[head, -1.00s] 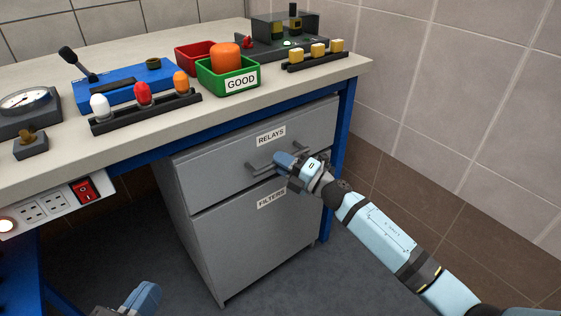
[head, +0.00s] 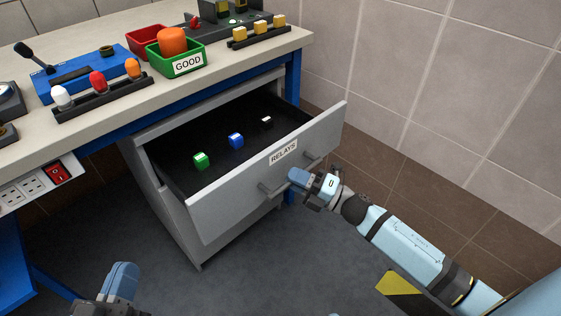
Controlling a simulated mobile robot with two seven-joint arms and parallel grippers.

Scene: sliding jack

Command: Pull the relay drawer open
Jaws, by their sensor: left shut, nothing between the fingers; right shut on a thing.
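The relay drawer (head: 240,185), grey with a "RELAYS" label (head: 283,152), stands pulled well out of the cabinet under the bench. Its black inside shows a green block (head: 201,160), a blue block (head: 236,140) and a small white-topped black block (head: 266,122). My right gripper (head: 298,178) is shut on the drawer's bar handle (head: 272,191) at the front; the fingers cover part of the bar. My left gripper (head: 122,280) is at the bottom left, shut and empty, away from the drawer.
The bench top (head: 215,80) holds a green "GOOD" bin (head: 187,67) with an orange item, a red bin (head: 146,40), a blue device (head: 80,75) and racks of coloured parts. A tiled wall stands at the right. Floor in front of the drawer is clear.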

